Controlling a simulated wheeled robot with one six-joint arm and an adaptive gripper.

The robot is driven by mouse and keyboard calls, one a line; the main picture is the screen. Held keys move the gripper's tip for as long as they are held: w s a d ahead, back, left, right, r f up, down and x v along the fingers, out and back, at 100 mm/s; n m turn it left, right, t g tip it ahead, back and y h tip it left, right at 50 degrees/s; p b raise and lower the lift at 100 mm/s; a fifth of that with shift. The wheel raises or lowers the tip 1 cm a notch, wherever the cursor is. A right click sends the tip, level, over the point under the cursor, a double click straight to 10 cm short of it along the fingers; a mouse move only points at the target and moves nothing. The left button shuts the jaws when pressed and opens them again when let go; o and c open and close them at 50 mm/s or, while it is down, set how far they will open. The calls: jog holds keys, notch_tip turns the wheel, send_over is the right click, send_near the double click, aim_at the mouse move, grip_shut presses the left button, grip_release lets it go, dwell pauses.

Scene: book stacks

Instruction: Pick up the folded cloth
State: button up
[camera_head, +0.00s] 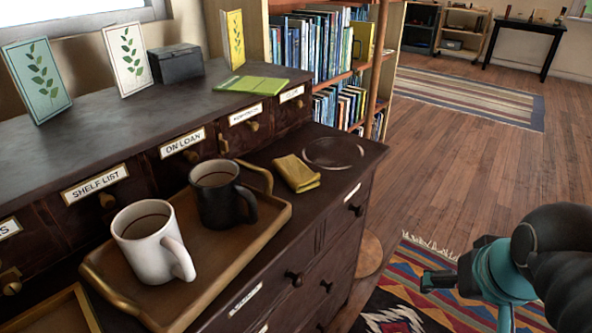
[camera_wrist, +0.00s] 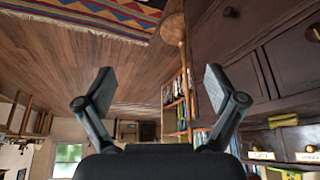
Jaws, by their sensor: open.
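The folded cloth (camera_head: 297,173) is yellow and lies on the dark cabinet's lower ledge, just right of a wooden tray (camera_head: 262,222) and in front of a round ring mark. My gripper (camera_head: 428,281) is out to the right of the cabinet, above the patterned rug and apart from the cloth. In the wrist view my gripper (camera_wrist: 158,82) has its two fingers spread wide with nothing between them. That view is upside down. A small yellow shape at its right may be the cloth, but I cannot tell.
A white mug (camera_head: 150,240) and a black mug (camera_head: 220,194) stand on the tray, left of the cloth. The cabinet's upper top (camera_head: 120,115) holds cards, a dark box (camera_head: 174,63) and a green booklet (camera_head: 253,85). A bookshelf (camera_head: 330,85) stands behind. Open wooden floor lies right.

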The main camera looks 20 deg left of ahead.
jog(key=w+a+r+n+g, duration=0.1)
jog(key=w+a+r+n, duration=0.1)
jog(key=w+a+r, duration=0.45)
notch_tip(320, 180, up, 10)
jog(key=n+g+p, duration=0.3)
jog(key=n+g, duration=0.1)
jog(key=n, duration=0.2)
send_over(292, 160)
notch_tip(292, 160, down, 13)
jog(key=b, duration=0.3)
jog(key=shift+s, duration=0.1)
jog(key=c, duration=0.9)
